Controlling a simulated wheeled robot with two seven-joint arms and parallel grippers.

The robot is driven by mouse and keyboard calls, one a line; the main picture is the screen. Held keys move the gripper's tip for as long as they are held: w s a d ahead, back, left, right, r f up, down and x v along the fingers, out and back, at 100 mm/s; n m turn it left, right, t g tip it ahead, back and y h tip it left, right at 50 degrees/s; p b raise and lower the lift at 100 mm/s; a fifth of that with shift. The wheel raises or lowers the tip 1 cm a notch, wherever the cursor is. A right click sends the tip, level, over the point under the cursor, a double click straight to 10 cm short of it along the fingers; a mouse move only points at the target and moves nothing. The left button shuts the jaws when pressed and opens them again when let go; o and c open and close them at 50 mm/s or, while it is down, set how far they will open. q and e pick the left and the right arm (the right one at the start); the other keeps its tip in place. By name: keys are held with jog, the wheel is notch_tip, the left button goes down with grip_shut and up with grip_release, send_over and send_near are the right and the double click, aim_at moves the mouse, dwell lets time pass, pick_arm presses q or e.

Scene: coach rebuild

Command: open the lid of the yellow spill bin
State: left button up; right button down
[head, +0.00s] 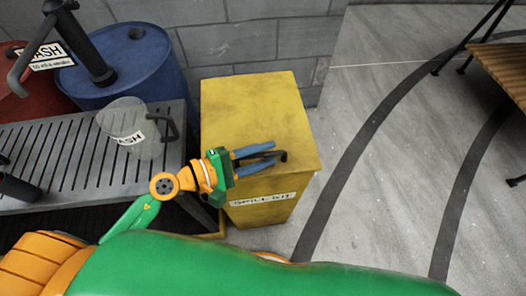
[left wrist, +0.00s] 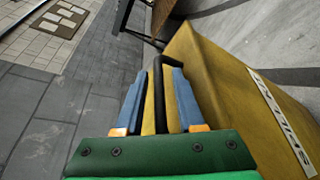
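The yellow spill bin (head: 250,110) stands upright by the grey wall, with a "SPILL KIT" label on its front. Its lid lies flat and closed on top. A black handle (head: 283,155) sticks out at the lid's front edge. My left gripper (head: 270,153) is at this front edge, with its two blue fingers apart. In the left wrist view the handle (left wrist: 159,95) lies between the open fingers (left wrist: 159,72), and narrow gaps show beside it. The bin (left wrist: 225,85) also fills the right of that view. My right gripper is not in view.
A slatted metal bench (head: 85,150) with a clear "WASH" jug (head: 130,125) stands left of the bin. A blue drum (head: 130,65) and a red drum (head: 25,95) are behind it. Open grey floor (head: 385,150) lies to the right, with a wooden table (head: 505,65) beyond.

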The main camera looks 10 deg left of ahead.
pick_arm(q)
grip_shut()
dwell(1.2)
